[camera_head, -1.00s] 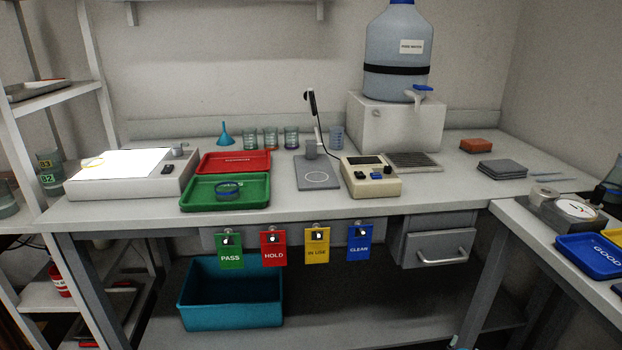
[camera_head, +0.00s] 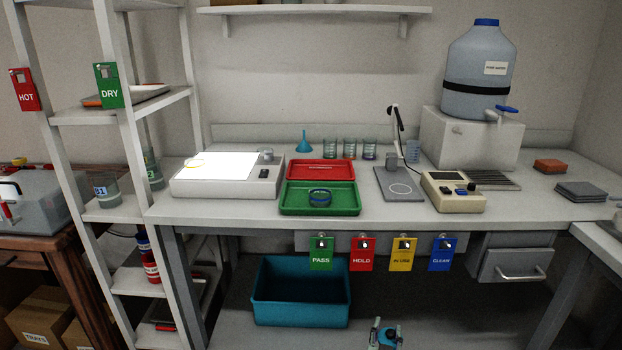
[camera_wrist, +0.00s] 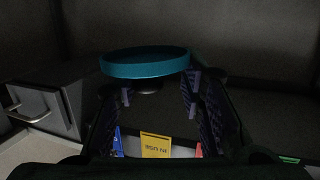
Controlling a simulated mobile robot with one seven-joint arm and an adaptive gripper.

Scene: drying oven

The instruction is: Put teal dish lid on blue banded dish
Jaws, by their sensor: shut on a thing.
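The teal dish lid (camera_wrist: 145,63) is held at the fingertips of my gripper (camera_wrist: 152,98) in the wrist view, with a dark knob below its disc in that picture. In the head view my gripper (camera_head: 386,328) shows at the bottom edge, with a bit of teal at it, in front of the bench and well short of it. The blue banded dish (camera_head: 320,196), clear glass with a blue band, sits in the green tray (camera_head: 290,208) on the bench. My gripper is apart from this dish.
A red tray (camera_head: 321,170) lies behind the green one. A lit white panel (camera_head: 222,165) with a yellow-ringed dish is left of them; a grey plate (camera_head: 399,185) and beige instrument (camera_head: 453,192) are right. Hanging tags (camera_head: 361,254) line the bench front. A teal bin (camera_head: 301,292) stands below.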

